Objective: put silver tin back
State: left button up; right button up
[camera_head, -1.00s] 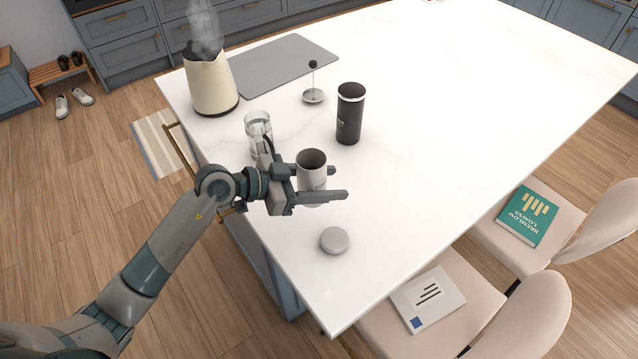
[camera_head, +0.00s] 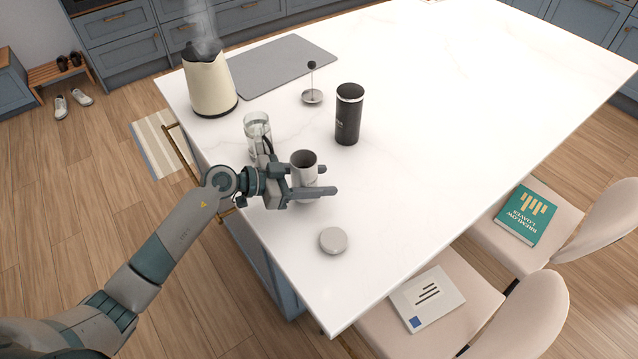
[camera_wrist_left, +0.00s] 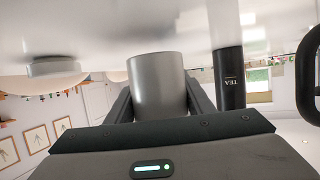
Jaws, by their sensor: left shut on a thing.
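The silver tin (camera_head: 303,170) is a grey open-topped cylinder, upright, near the counter's left edge. My left gripper (camera_head: 313,181) is shut around its sides. In the left wrist view the tin (camera_wrist_left: 157,88) sits between the two fingers (camera_wrist_left: 158,105), its rim end hidden by the gripper body. I cannot tell whether its base touches the counter. A round grey lid (camera_head: 333,240) lies flat on the counter, apart from the tin; it also shows in the wrist view (camera_wrist_left: 57,69). My right gripper is not in view.
A glass vessel (camera_head: 257,126) stands close behind the gripper. A black canister (camera_head: 348,118) marked TEA, a plunger (camera_head: 312,96), a steaming cream kettle (camera_head: 210,84) and a grey mat (camera_head: 284,64) are farther back. The white counter (camera_head: 450,120) is clear to the right.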

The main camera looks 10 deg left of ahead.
pick_arm(q)
jog(key=shift+f, duration=0.95)
jog(key=shift+f, duration=0.1)
jog(key=o, duration=1.2)
jog(key=shift+c, duration=0.2)
jog(key=b+v, duration=0.2)
jog(key=v, duration=0.8)
jog(key=shift+s+a, duration=0.15)
jog(key=shift+a, duration=0.05)
jog(key=shift+s+a+r, duration=0.35)
jog(key=shift+a+r, duration=0.1)
jog(key=shift+a, duration=0.15)
